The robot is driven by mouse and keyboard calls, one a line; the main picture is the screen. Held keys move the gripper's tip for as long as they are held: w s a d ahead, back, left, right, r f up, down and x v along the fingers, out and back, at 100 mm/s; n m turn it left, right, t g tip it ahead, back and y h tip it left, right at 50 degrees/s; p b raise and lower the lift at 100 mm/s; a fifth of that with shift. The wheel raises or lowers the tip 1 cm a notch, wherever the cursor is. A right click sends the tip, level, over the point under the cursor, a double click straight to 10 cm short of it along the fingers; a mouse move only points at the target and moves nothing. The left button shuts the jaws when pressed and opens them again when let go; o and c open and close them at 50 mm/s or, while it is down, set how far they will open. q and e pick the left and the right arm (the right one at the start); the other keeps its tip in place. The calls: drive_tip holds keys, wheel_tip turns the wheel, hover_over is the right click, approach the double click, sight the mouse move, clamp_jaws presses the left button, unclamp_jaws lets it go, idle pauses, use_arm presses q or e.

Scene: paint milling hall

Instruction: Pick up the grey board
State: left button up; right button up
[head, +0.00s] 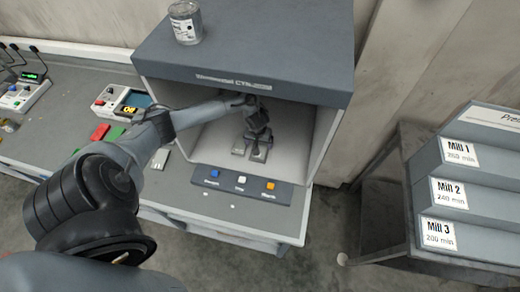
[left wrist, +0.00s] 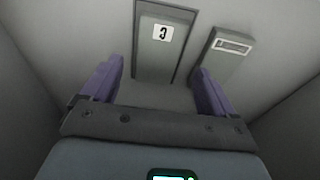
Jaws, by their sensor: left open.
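Two grey flat pieces lie on the floor of the booth. The left wrist view shows a larger grey board (left wrist: 152,62) with a white square label bearing a dark mark, and a smaller grey piece (left wrist: 217,66) with a framed white label to its right. In the head view they are small pale shapes, partly hidden by my gripper. My left gripper (head: 252,144) reaches into the booth above them. In the left wrist view its purple fingers (left wrist: 157,85) are wide apart with nothing between them. I cannot tell from the head view which piece is directly below it. My right gripper is not in view.
The booth (head: 322,85) has side walls, a roof and a front button panel (head: 238,187). A glass jar (head: 185,24) stands on its roof. Left on the bench are red (head: 100,132) and green pieces, a pale piece (head: 159,159) and instruments. A stepped mill rack (head: 478,190) stands right.

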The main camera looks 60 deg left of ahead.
sight(260, 146)
use_arm(q)
drive_tip(key=f, duration=0.4)
drive_tip(key=shift+w+a+b, duration=0.15)
drive_tip(key=shift+w+b, duration=0.15)
drive_tip(key=shift+b, duration=0.05)
drive_tip(key=c, duration=1.2)
drive_tip(key=shift+r, duration=0.1)
drive_tip(key=shift+c, duration=0.2)
drive_tip(key=shift+r, duration=0.1)
